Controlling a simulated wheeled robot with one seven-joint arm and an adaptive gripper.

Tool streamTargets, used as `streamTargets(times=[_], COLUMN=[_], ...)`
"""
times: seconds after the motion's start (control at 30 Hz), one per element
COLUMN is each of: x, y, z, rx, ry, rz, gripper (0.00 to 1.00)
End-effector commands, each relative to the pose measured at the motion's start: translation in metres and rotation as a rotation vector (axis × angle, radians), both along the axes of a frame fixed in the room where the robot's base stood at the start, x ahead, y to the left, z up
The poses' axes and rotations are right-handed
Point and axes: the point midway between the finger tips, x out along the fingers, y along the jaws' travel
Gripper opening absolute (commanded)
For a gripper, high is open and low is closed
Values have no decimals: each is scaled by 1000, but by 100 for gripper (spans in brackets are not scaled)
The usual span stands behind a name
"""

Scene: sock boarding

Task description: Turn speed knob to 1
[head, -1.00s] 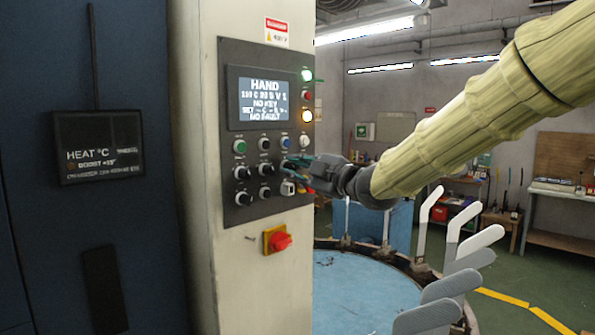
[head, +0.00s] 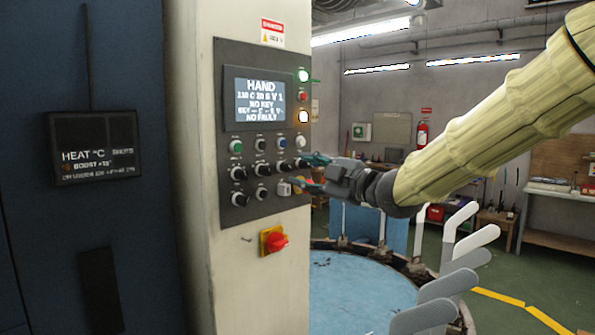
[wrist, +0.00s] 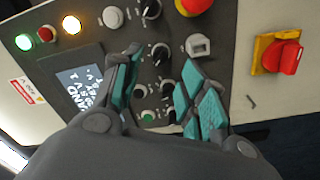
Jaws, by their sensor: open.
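The control panel (head: 228,95) has several black knobs below its screen (head: 258,98). The screen reads HAND, a line ending in V 1, NO KEY and NO FAULT. Knob labels are too small to read, so I cannot tell which is the speed knob. My gripper (head: 308,173) is at the panel's right side, its teal fingers apart. In the wrist view, my gripper (wrist: 162,62) is open, and a black knob (wrist: 160,54) shows between the fingertips. I see no contact with it. Another black knob (wrist: 151,9) shows above it. The lower knobs are partly hidden by the fingers.
A white key-type switch (wrist: 199,46) and a red button (wrist: 194,5) are close to the fingers. A red rotary switch on yellow (head: 273,241) is below the panel. A blue round table (head: 355,290) with grey sock boards (head: 480,240) stands below right.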

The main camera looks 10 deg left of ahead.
Motion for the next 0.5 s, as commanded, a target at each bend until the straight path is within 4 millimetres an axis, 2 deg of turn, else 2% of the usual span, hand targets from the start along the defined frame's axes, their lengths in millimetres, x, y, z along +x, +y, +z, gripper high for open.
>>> streamTargets(times=[0.2, 0.5], x=[-23, -38], y=[-32, -55], z=[-1, -2], rx=[0, 0], ry=[0, 0], rz=[-1, -1], gripper=[42, 42])
